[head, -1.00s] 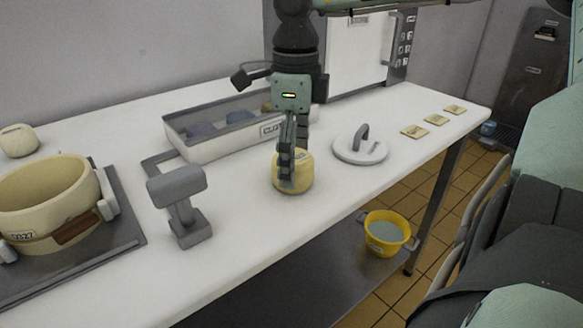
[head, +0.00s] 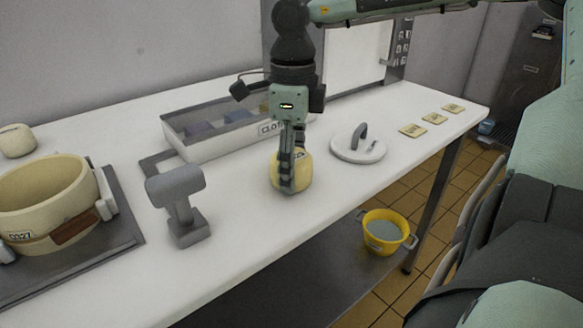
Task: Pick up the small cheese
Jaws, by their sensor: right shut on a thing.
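A small pale-yellow round cheese (head: 304,173) is on the white table, near its front edge, in the head view. My right gripper (head: 288,182) points down from above and is shut on this cheese. Its fingers cover part of the cheese's near and left side. I cannot tell whether the cheese is clear of the table. Another small pale cheese-like round (head: 16,141) sits at the far left of the table. My left gripper is not in view.
A cloth tray (head: 200,148) stands behind the gripper. A white lid (head: 358,148) lies to the right, with several small cards beyond. A grey press-like stand (head: 180,205) and a large cream mould (head: 48,205) are left. A yellow bucket (head: 384,240) is below.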

